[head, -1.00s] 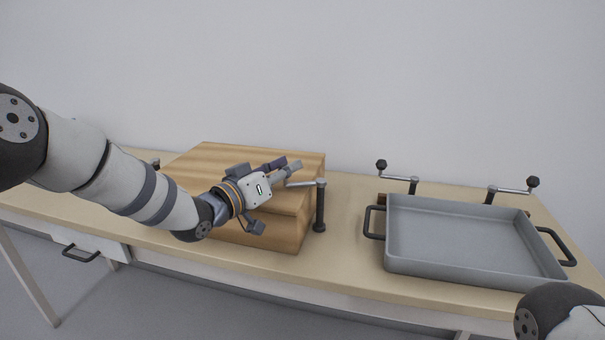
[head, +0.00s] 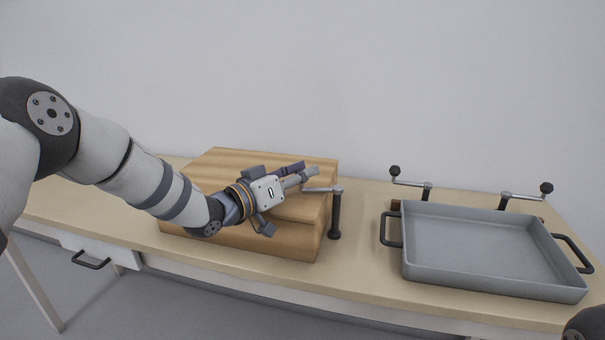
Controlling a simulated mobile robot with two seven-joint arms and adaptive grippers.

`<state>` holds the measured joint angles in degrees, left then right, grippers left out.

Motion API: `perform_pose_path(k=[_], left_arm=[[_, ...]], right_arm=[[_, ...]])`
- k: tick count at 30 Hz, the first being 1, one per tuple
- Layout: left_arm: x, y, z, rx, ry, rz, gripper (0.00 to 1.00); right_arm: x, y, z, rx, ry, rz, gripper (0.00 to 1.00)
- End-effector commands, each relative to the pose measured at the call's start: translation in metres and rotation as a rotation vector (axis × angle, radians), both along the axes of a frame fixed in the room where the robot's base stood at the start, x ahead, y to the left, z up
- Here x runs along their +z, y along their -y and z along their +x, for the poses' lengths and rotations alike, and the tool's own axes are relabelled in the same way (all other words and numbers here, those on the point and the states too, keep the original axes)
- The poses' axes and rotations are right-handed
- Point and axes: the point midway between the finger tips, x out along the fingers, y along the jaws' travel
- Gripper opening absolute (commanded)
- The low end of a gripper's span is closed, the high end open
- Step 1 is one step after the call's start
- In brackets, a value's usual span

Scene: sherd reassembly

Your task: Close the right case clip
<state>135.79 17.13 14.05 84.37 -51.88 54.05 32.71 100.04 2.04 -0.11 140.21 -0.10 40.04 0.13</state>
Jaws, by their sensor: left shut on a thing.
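A wooden case (head: 285,240) with a lid stands on the table. The right case clip (head: 335,216) is a dark upright post at the case's right side with a grey lever at its top. The lever points left over the case's edge toward my gripper. My left gripper (head: 302,173) reaches in from the left over the front of the lid, its fingers pointing right at the lever's free end. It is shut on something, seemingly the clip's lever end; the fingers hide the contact. My right gripper is out of view.
A grey tray (head: 495,285) with black handles stands on the right of the table. Two cranked levers with black knobs, one at left (head: 410,183) and one at right (head: 525,194), rise behind it. Bare table lies between the clip and the tray.

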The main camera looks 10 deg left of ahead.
Motion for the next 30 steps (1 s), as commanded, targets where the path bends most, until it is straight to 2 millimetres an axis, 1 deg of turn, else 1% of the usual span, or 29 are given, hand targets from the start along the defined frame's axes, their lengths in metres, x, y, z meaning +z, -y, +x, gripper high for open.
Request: perform_pose_path(k=[1,2,3,4,14,17,24,27,30], left_arm=[[0.001,-0.001,0.001,0.003,0.002,-0.001,0.0],[0.001,-0.001,0.001,0.003,0.002,-0.001,0.29],[0.001,-0.001,0.001,0.002,0.002,-0.001,0.39],[0.001,-0.001,0.001,0.002,0.001,-0.001,0.44],[0.0,-0.002,-0.002,0.001,0.001,0.001,0.44],[0.001,-0.012,-0.016,0.003,-0.001,-0.001,0.44],[0.001,-0.048,-0.07,0.004,0.0,-0.003,0.44],[0.001,-0.058,-0.086,0.003,0.002,-0.001,0.44],[0.001,-0.064,-0.096,0.003,0.002,-0.001,0.44]], right_arm=[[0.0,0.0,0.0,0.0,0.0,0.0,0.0],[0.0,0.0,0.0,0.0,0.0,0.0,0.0],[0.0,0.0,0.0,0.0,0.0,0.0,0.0],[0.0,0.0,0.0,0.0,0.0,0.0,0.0],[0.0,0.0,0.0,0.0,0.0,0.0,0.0],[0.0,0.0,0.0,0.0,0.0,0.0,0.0],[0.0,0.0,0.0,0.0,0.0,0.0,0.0],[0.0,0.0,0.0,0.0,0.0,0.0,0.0],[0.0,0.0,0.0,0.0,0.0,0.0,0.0]])
